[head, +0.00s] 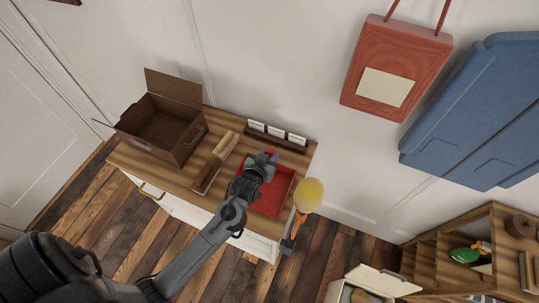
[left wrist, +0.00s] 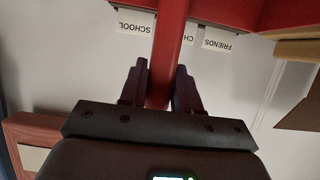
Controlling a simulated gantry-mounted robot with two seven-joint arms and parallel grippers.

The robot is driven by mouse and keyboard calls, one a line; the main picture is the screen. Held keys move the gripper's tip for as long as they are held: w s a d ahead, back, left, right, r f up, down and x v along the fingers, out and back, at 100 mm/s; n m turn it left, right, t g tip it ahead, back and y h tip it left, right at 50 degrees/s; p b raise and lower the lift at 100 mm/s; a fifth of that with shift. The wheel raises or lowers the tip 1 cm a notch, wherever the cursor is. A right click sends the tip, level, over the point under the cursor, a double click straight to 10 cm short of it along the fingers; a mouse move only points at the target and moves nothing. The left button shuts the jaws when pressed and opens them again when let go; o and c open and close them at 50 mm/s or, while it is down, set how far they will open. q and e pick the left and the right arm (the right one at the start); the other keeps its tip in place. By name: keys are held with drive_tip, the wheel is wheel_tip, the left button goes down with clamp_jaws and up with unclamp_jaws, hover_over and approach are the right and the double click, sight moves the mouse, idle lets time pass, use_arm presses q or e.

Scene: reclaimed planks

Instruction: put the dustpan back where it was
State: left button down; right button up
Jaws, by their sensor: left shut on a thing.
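The red dustpan (head: 273,196) is at the right part of the wooden cabinet top (head: 130,162). I cannot tell whether it rests on the top or is held just above it. My left gripper (head: 264,160) is at the dustpan's back, and the arm covers part of the pan. In the left wrist view, my left gripper (left wrist: 160,88) has its two fingers on either side of the red handle (left wrist: 171,45), shut on it. The red pan (left wrist: 235,12) shows at the top of that view. My right gripper is not in view.
A brown open box (head: 160,125) stands at the cabinet's left. Two small brown blocks (head: 225,145) lie beside the dustpan. A holder with three cards (head: 277,133) stands along the back edge. A yellow-headed, orange-handled tool (head: 308,195) is at the right edge. Shelves (head: 430,255) are lower right.

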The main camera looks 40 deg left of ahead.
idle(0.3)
use_arm(q)
drive_tip(key=c, duration=0.8)
unclamp_jaws()
drive_tip(key=shift+f, duration=0.1)
drive_tip(key=s+d+r+m+g+h, duration=0.1)
drive_tip(key=s+d+g, duration=0.3)
drive_tip(key=s, duration=0.8)
drive_tip(key=s+d+r+m+g+h+p, duration=0.1)
drive_tip(key=s+d+m+g, duration=0.3)
drive_tip(key=s, duration=0.9)
drive_tip(key=shift+s+d+r+g+h, duration=0.2)
drive_tip(key=shift+d+r+g+h, duration=0.4)
drive_tip(key=shift+h, duration=0.3)
drive_tip(key=shift+p, duration=0.3)
